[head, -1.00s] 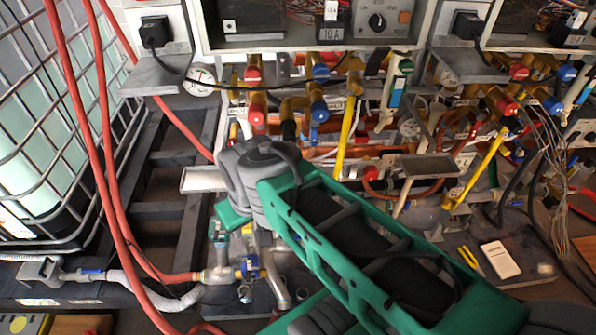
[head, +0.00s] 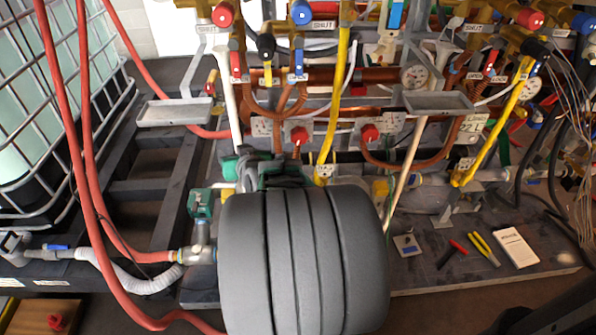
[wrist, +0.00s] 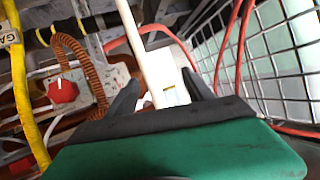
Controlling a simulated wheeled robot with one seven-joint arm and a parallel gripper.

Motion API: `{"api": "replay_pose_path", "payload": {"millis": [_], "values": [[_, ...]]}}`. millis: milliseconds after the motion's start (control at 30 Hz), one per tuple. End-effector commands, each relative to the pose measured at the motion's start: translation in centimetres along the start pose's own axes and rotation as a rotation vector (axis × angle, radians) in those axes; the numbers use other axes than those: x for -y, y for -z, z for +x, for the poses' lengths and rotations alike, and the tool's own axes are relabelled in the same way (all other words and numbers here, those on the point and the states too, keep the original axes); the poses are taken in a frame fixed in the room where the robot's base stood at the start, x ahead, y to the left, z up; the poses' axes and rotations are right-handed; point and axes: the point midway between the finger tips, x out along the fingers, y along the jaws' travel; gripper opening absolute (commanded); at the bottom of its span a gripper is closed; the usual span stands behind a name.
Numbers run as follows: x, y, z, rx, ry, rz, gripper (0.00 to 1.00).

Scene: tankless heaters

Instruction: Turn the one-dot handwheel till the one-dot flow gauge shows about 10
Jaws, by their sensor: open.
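Two red handwheels, a left one (head: 299,135) and a right one (head: 370,133), sit on pale plates along the copper pipes in the head view. I cannot read any dots on them. One red handwheel (wrist: 62,92) shows in the wrist view, left of my gripper and apart from it. A round gauge (head: 414,77) stands above the right handwheel; its reading and dots are too small to tell. My gripper (wrist: 160,80) is open, with a white pipe (wrist: 137,45) behind the gap between its fingers. In the head view my arm hides most of the gripper.
A yellow pipe (head: 338,100) runs down between the two handwheels. Grey trays (head: 175,112) (head: 437,102) jut out on both sides. Red hoses (head: 84,130) and a caged tank (head: 40,85) are on the left. Pliers (head: 483,249) and a white booklet (head: 516,247) lie at right.

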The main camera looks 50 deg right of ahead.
Motion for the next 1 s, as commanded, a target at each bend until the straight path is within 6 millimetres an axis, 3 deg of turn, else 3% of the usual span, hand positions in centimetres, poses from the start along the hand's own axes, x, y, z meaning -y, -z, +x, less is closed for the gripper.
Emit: {"api": "replay_pose_path", "payload": {"millis": [33,100,200,267,400,733,1000], "values": [[-5.2,-3.6,2.0,-0.101,-0.074,0.056,0.61],[-10.6,-4.0,1.9,-0.246,-0.163,0.11,0.61],[-16.1,-4.4,0.6,-0.394,-0.262,0.159,0.61],[-17.8,-4.3,-0.2,-0.447,-0.298,0.174,0.61],[-19.1,-3.4,-0.1,-0.482,-0.32,0.179,0.61],[-21.0,-0.9,4.9,-0.479,-0.318,0.178,0.61],[-21.4,-0.4,5.6,-0.479,-0.32,0.179,0.61]]}}
